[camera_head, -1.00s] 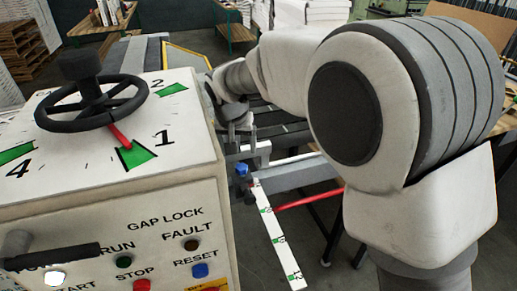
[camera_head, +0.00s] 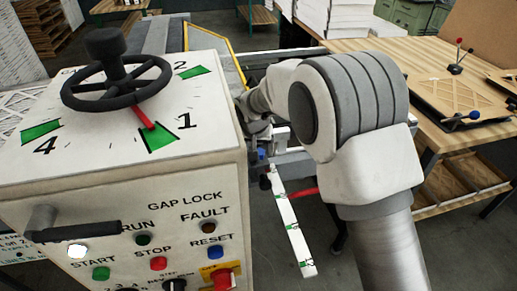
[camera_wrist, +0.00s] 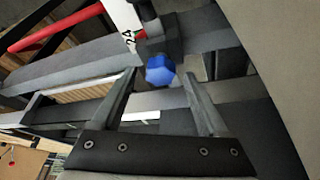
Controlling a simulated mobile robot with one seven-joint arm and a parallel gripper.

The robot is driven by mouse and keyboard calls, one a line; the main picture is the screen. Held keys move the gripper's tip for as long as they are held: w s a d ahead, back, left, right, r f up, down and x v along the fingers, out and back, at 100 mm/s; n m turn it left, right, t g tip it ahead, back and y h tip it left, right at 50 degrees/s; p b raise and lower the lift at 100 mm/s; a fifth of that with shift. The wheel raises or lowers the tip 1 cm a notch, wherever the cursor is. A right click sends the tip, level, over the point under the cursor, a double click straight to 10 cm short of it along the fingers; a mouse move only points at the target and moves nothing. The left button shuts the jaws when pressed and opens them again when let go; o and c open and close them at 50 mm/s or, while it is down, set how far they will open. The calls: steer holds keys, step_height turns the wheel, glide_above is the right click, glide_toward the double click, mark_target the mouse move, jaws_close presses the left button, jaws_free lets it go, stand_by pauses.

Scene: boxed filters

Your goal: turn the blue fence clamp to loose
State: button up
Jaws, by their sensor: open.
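The blue fence clamp (camera_wrist: 160,70) is a small faceted blue knob on a dark mount. In the wrist view it lies just beyond and between the tips of my gripper (camera_wrist: 162,80), apart from both fingers. My gripper is open with nothing in it. In the head view the blue clamp (camera_head: 262,154) shows beside the machine's right side, just below my gripper (camera_head: 262,140), whose fingers are mostly hidden there. The white scale strip (camera_head: 290,222) with green marks runs down from near the clamp.
The control cabinet (camera_head: 120,190) with a black handwheel (camera_head: 117,82) and buttons stands close to the left of my gripper. A red bar (camera_head: 305,192) sticks out right of the scale. A wooden table (camera_head: 450,90) with tools is at right. Grey rails (camera_wrist: 75,65) cross under my gripper.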

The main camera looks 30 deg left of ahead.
steer(key=shift+w+f, duration=0.1)
steer(key=shift+f, duration=0.1)
jaws_close()
stand_by(0.3)
